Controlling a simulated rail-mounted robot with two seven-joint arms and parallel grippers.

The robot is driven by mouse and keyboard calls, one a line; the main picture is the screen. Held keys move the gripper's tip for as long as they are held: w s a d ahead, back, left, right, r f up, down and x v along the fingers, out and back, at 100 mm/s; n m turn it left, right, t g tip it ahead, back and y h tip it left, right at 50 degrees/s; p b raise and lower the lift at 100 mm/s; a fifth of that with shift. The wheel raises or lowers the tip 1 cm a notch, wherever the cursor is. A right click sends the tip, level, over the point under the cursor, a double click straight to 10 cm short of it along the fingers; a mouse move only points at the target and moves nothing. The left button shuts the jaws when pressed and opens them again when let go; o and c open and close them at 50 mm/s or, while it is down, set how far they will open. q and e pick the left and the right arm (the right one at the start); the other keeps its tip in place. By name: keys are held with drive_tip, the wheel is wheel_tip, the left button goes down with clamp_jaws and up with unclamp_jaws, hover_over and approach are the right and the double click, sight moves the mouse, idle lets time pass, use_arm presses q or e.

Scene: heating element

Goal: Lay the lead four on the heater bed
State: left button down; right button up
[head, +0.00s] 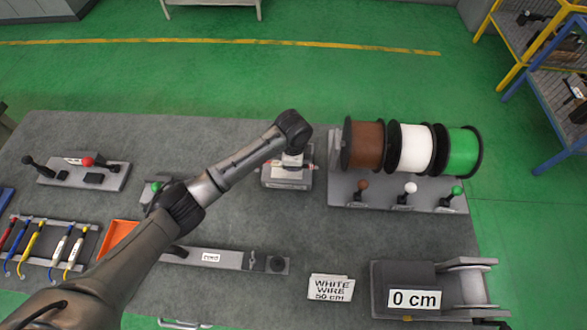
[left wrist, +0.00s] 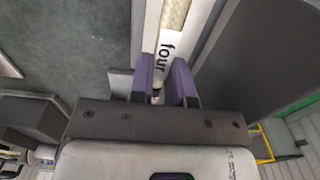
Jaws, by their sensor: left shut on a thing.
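The lead four (left wrist: 168,45), pale with a black "four" label, runs away from my left gripper (left wrist: 164,85) in the left wrist view. The two purple fingers are shut on its near end. In the head view my left arm reaches across the table, and the left gripper (head: 293,159) points down over a small grey device (head: 287,180). I cannot tell whether this device is the heater bed, or whether the lead touches it. The lead is hidden by my arm in the head view. My right gripper is not in view.
Wire spools (head: 410,146) stand right of the grey device. A rack (head: 45,262) with several coloured leads and an orange tray (head: 117,238) are at the left. A long labelled bar (head: 232,261), a sign (head: 331,288) and a "0 cm" machine (head: 414,299) are in front.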

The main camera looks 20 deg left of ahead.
sight(293, 174)
use_arm(q)
drive_tip(key=shift+f, duration=1.85)
drive_tip(key=shift+f, duration=0.15)
drive_tip(key=c, duration=1.1)
unclamp_jaws()
wheel_tip(293, 174, up, 12)
drive_tip(key=shift+r+p, duration=0.15)
drive_tip(key=shift+p, duration=0.3)
